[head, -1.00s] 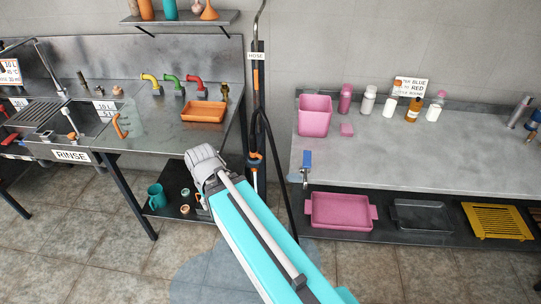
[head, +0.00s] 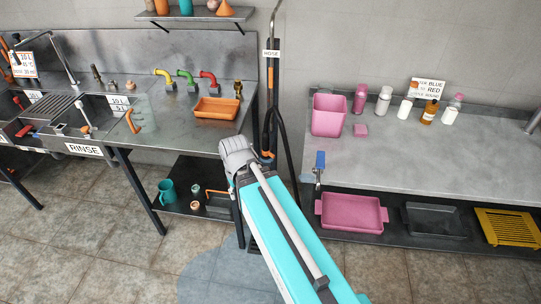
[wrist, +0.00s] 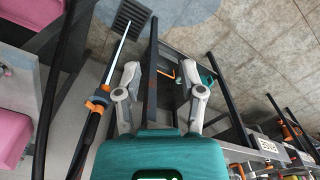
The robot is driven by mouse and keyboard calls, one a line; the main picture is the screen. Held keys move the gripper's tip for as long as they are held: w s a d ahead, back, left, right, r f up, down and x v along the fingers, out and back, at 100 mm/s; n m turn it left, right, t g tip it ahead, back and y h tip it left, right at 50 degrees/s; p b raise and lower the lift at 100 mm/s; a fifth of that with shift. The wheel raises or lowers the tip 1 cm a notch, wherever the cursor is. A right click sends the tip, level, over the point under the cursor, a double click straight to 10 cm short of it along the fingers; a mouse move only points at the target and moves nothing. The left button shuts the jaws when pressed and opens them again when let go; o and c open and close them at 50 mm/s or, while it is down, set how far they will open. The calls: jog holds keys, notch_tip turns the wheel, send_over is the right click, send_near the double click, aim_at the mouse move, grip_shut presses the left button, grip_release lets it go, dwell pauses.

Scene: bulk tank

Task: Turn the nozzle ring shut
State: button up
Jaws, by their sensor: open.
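The hose lance (head: 267,128) hangs upright against the wall under the HOSE label (head: 272,54), in the gap between the two benches. It has orange parts, and its lower end is partly hidden by my arm. In the wrist view the lance (wrist: 82,142) runs at a slant on the left, with an orange ring (wrist: 98,104) and a thin silver tube beyond it. My gripper (wrist: 161,72) is open, with the lance outside and left of its fingers. A dark bar, apparently a bench leg, shows between the fingers.
The left steel bench (head: 187,131) carries coloured pipe elbows and an orange tray (head: 217,107); a teal jug (head: 167,190) stands on its lower shelf. The right bench (head: 420,150) holds a pink bin (head: 328,115) and bottles. A blue-handled tap (head: 320,160) is at its left edge.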

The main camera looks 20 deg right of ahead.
jog(key=w+d+f+n+t+y+b, duration=0.1)
jog(key=w+d+f+n+t+b, duration=0.15)
jog(key=w+d, duration=1.15)
jog(key=n+t+b, duration=0.1)
jog(key=n+t, duration=0.1)
send_near(273, 155)
notch_tip(273, 155, up, 4)
jog(key=s+d, duration=0.1)
jog(key=shift+d+r+y, duration=0.15)
jog(key=shift+d+y, duration=0.05)
jog(key=shift+y, duration=0.2)
jog(key=b+x, duration=0.6)
jog(key=x, duration=0.1)
jog(key=b+x, duration=0.6)
jog(key=b, duration=0.1)
jog(key=shift+f, duration=0.45)
